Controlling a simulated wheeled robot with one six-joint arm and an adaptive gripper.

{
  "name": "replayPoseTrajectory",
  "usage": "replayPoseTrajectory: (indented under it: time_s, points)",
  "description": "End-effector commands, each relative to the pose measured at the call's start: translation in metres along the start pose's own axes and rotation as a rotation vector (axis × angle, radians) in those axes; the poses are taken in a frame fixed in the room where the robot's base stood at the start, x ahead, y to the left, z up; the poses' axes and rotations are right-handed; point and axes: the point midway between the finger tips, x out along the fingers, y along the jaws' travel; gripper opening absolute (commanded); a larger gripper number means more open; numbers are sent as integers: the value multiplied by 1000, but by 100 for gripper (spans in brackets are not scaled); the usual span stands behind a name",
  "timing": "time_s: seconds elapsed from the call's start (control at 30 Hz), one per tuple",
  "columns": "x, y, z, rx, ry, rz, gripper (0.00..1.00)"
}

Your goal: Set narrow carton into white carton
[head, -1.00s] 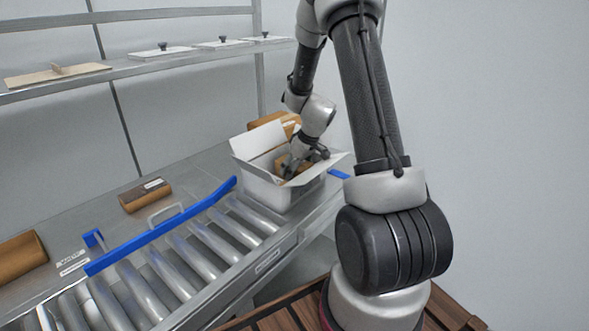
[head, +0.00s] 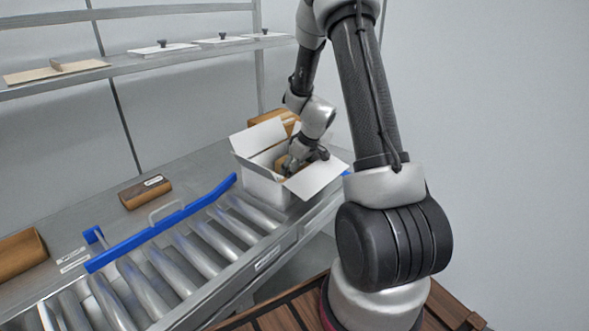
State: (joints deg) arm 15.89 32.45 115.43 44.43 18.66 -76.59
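The white carton (head: 266,188) stands at the far right end of the roller conveyor, upright with its flaps spread open. My gripper (head: 291,168) reaches down into its open top. A small brown carton (head: 281,163), perhaps the narrow carton, shows inside the white carton right at my fingers. Its lower part is hidden by the white carton's wall and flap. The fingers are small and partly covered, so I cannot tell whether they grip it or are apart.
A blue guide rail (head: 165,227) runs along the rollers (head: 205,252). Brown cartons lie on the steel table (head: 110,222): one with a label (head: 146,192), one at the left edge (head: 20,255), one behind the white carton (head: 268,120). A shelf (head: 130,66) with lids is above.

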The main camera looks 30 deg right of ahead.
Motion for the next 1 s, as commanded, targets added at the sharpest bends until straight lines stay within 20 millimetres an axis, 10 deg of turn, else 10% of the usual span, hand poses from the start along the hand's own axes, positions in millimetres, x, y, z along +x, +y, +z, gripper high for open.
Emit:
replayPoseTrajectory:
  time_s: [0.4,0.43,0.53,1.0]
  points:
    - [2,0,1,0,0,1,32]
    - [2,0,1,0,0,1,66]
    - [2,0,1,0,0,1,84]
    - [2,0,1,0,0,1,100]
